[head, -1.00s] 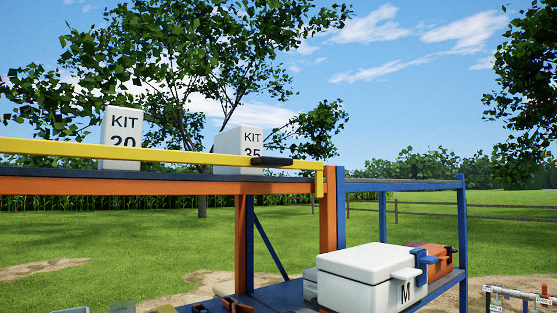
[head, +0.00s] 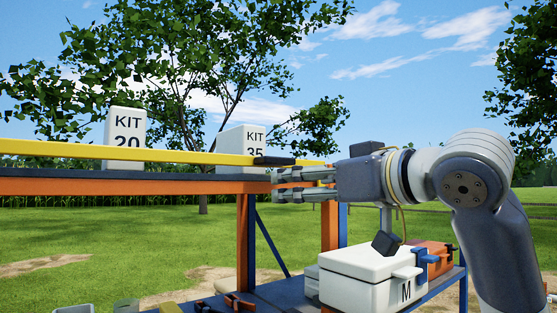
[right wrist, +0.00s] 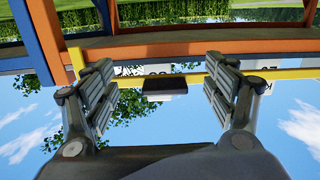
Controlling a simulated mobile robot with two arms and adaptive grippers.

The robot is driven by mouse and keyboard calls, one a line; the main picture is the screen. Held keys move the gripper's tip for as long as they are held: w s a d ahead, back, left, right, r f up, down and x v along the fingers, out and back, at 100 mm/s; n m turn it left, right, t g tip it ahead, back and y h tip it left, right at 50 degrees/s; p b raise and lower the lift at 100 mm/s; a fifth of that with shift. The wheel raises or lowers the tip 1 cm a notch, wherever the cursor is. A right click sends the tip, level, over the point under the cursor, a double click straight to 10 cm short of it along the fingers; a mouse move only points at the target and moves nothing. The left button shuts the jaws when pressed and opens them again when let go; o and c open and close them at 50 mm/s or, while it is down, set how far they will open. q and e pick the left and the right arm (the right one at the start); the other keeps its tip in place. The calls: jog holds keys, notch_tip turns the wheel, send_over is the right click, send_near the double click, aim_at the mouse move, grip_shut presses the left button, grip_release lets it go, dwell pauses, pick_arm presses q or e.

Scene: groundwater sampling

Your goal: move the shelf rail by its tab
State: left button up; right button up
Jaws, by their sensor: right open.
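The shelf rail (head: 130,153) is a long yellow bar along the front of the upper shelf. Its tab (head: 274,161) is a dark block near the rail's right end. My right gripper (head: 275,185) is open and reaches in from the right, with its fingertips just below the tab in the head view. In the right wrist view, the tab (right wrist: 165,86) and rail (right wrist: 265,74) show between the two spread fingers of the gripper (right wrist: 160,66), with a gap on each side. The gripper holds nothing. My left gripper is not in view.
White boxes marked KIT 20 (head: 126,139) and KIT 35 (head: 236,147) stand on the upper shelf (head: 120,186) behind the rail. Below my right arm, a white case (head: 352,265) marked M and an orange case (head: 435,252) stand on the blue lower shelf.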

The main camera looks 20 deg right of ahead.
aim_at(282, 161)
jog(key=s+r, duration=0.3)
jog(key=r, duration=0.2)
jog(key=shift+t, duration=0.4)
jog(key=p+x, duration=0.2)
jog(key=x, duration=0.2)
jog(key=p+x, duration=0.3)
jog(key=x, duration=0.1)
jog(key=shift+w+d+f, duration=0.1)
jog(key=shift+w+d, duration=0.05)
jog(key=shift+w, duration=0.2)
jog(key=shift+p+x, duration=0.3)
jog(key=shift+x, duration=0.55)
jog(key=shift+f, duration=0.2)
